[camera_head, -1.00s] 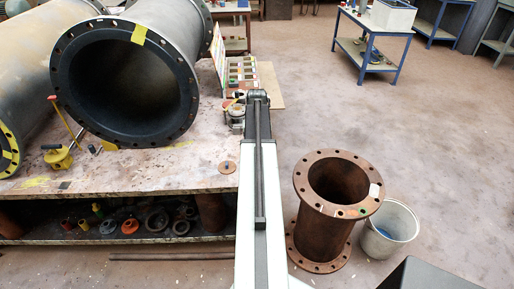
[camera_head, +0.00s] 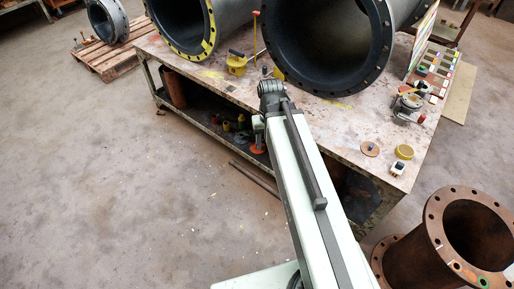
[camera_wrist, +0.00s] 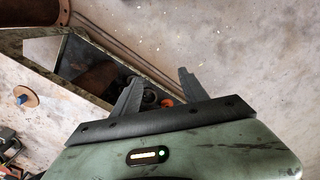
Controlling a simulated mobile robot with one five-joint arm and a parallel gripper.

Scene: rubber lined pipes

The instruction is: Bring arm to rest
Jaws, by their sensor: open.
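My arm (camera_head: 300,170) stretches from the bottom of the head view up to the front edge of the workbench (camera_head: 330,125). Its far end is beside the bench top, below the large pipes, and the fingers cannot be made out there. In the wrist view my gripper (camera_wrist: 158,78) shows two dark fingers spread apart with nothing between them. Behind them are the bench's lower shelf with dark rings and an orange part (camera_wrist: 167,102), and bare floor to the right.
Large rubber-lined pipes (camera_head: 325,45) lie on the bench. A yellow tool (camera_head: 236,64) stands near its front edge. A rusty flanged pipe (camera_head: 470,235) stands on the floor at the lower right. Floor at the left is clear, up to a pallet (camera_head: 108,58).

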